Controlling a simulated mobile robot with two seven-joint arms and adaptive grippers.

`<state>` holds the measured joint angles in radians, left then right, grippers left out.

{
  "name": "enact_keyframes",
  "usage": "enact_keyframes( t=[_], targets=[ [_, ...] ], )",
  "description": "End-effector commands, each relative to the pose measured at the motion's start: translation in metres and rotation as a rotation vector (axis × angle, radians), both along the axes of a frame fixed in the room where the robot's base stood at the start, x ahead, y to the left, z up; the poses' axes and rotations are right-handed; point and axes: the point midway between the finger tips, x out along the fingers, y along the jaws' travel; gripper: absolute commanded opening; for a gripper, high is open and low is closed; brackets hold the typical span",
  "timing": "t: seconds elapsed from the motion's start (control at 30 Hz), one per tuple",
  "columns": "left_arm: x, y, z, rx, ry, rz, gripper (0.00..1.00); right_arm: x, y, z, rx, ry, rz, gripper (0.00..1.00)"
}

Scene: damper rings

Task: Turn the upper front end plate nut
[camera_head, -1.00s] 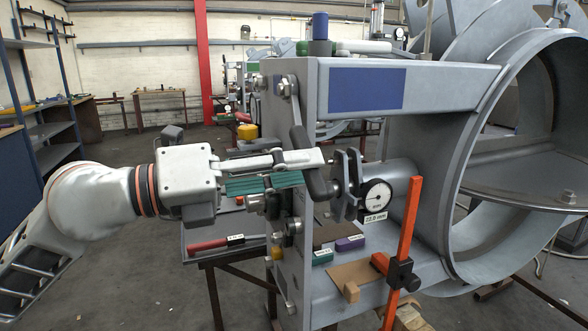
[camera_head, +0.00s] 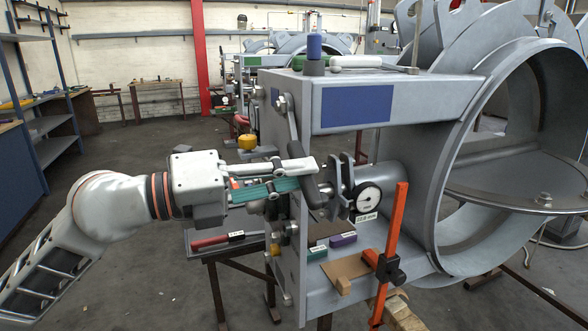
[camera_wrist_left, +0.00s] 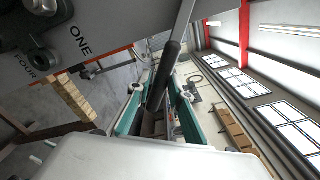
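The end plate (camera_head: 285,250) stands upright at the middle of the head view. The upper front nut (camera_head: 281,104) sits near its top edge. A wrench with a long dark handle (camera_head: 296,137) hangs down from about that nut; whether it is seated on the nut is unclear. My left gripper (camera_head: 312,176) reaches in from the left at the handle's lower part. In the left wrist view, its teal fingers (camera_wrist_left: 162,92) stand apart on either side of the dark grip (camera_wrist_left: 166,70), with gaps visible. My right gripper is not in view.
An orange upright bar (camera_head: 395,232) with a black clamp is at front right. A red-handled tool (camera_head: 210,242) lies on a tray at left. A large grey ring (camera_head: 440,200) fills the right side.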

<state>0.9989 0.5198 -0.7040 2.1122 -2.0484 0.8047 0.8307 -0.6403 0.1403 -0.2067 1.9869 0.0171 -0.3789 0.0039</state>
Motion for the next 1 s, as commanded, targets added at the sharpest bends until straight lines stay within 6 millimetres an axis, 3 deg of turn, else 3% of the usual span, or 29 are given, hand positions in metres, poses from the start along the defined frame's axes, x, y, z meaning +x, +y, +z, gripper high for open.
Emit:
enact_keyframes(
  t=[0.1,1.0],
  targets=[
    [-0.0031,-0.0010,0.0076,-0.010,0.026,-0.001,0.20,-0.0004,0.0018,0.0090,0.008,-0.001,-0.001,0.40],
    [-0.0110,-0.0006,0.0120,-0.012,-0.011,-0.007,0.19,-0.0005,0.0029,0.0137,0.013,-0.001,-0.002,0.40]
  ],
)
